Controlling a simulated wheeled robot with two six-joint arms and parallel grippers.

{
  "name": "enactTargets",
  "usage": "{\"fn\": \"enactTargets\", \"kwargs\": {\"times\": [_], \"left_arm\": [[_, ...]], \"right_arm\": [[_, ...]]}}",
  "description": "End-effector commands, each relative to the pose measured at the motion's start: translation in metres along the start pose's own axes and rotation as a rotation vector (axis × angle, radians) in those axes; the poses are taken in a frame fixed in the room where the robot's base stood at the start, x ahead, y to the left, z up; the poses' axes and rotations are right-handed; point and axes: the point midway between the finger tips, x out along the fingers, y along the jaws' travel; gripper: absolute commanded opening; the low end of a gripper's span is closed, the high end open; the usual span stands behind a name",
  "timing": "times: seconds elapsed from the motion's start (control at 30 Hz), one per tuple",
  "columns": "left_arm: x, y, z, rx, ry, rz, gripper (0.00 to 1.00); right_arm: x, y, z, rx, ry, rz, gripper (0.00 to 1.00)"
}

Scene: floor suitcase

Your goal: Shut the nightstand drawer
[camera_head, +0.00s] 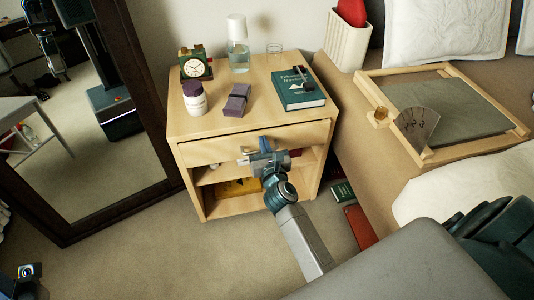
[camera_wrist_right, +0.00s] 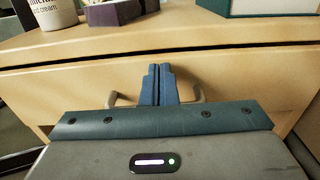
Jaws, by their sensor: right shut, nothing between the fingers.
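The light wooden nightstand (camera_head: 240,112) stands against the wall. Its drawer (camera_head: 205,151) is the wide front panel under the top, and in the right wrist view the drawer front (camera_wrist_right: 255,72) fills the middle. A dark narrow gap runs between the top and the drawer front; I cannot tell exactly how far the drawer stands out. My right gripper (camera_head: 262,145) is shut and empty at the middle of the drawer front. In the right wrist view its fingertips (camera_wrist_right: 160,70) lie between the two visible ends of the handle (camera_wrist_right: 198,94); contact is unclear.
On top stand a clock (camera_head: 195,64), a white jar (camera_head: 195,98), a glass bottle (camera_head: 238,45), a purple box (camera_head: 237,100) and a green book (camera_head: 297,88). A mirror (camera_head: 150,130) leans at left; the bed (camera_head: 350,120) is close at right.

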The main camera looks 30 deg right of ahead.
Motion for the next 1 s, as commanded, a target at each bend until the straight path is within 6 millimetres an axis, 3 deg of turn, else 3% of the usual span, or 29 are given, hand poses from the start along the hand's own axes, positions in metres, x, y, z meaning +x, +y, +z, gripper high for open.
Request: {"fn": "enactTargets", "kwargs": {"times": [0.43, 0.7, 1.0], "left_arm": [[0.001, 0.0, 0.0, 0.0, 0.002, -0.002, 0.52], [0.004, 0.0, -0.001, 0.0, -0.005, -0.001, 0.52], [-0.001, 0.0, 0.0, -0.002, -0.022, 0.001, 0.52]], "right_arm": [[0.005, 0.0, 0.0, 0.0, 0.0, 0.0, 0.0], [0.03, 0.0, 0.001, -0.001, 0.0, 0.0, 0.0], [0.032, 0.0, 0.003, -0.001, -0.005, 0.0, 0.0]]}}
